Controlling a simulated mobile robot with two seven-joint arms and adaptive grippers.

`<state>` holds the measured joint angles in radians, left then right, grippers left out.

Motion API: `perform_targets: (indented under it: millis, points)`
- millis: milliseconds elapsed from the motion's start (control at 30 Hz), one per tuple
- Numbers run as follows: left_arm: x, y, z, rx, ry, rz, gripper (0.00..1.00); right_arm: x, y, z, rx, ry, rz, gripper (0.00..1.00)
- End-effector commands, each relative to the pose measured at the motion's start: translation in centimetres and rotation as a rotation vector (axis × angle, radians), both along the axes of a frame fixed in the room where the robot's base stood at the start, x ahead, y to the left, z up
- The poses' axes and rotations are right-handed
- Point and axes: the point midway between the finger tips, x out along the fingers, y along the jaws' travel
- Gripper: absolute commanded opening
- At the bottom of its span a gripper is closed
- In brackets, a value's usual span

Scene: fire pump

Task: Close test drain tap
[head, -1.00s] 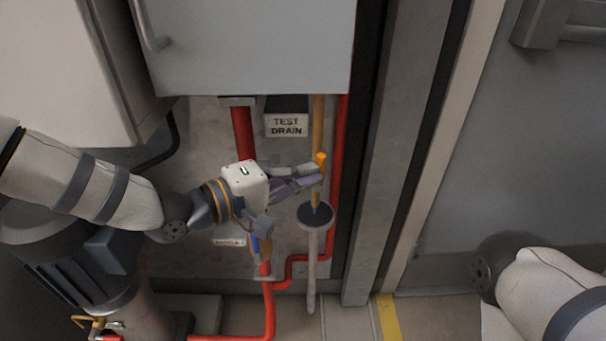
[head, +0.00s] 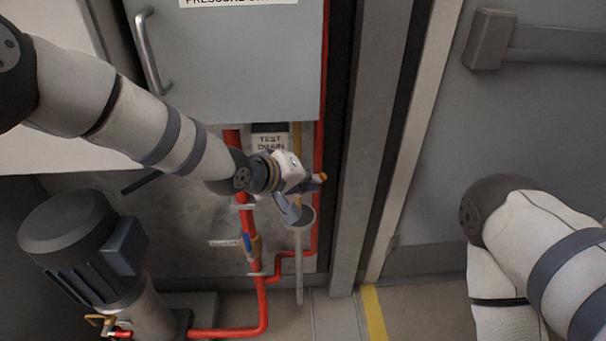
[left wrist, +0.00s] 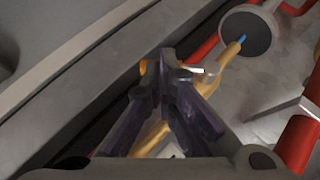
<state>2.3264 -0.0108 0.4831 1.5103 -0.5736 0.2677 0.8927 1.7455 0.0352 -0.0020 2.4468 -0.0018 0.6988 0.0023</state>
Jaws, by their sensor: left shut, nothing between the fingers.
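The brass test drain pipe (left wrist: 155,135) runs diagonally in the left wrist view, with a small blue tip or trickle (left wrist: 241,39) at its end above the dark round funnel (left wrist: 246,31). An orange-yellow tap part (left wrist: 143,67) shows beside my left gripper's fingertips (left wrist: 167,62), with a small pale metal piece on their other side. In the head view my left gripper (head: 312,184) is shut and empty at the tap, whose orange end (head: 323,177) sticks out past the fingers. Contact cannot be told. The funnel (head: 302,217) is partly hidden below. My right gripper is out of view.
The TEST DRAIN sign (head: 271,142) is above my left gripper. A grey cabinet (head: 235,65) hangs over it. A grey post (head: 365,150) stands to the right; a pump motor (head: 75,245) at lower left.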

Motion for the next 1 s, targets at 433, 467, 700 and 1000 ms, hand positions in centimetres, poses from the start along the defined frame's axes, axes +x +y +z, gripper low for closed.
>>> perform_targets:
  millis: [433, 467, 700, 1000]
  points:
    - [0.0, -1.9, -1.4, -0.002, 0.003, 0.0, 0.0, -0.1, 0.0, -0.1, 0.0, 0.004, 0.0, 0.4]
    - [0.0, -1.8, -1.3, -0.002, 0.003, 0.0, 0.0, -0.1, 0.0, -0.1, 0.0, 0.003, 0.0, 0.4]
    - [0.0, -1.8, -1.1, -0.003, 0.001, 0.0, 0.0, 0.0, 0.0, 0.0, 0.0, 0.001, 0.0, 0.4]
    - [0.0, -1.8, 0.4, -0.003, -0.001, 0.0, 0.0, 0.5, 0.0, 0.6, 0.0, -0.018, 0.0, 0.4]
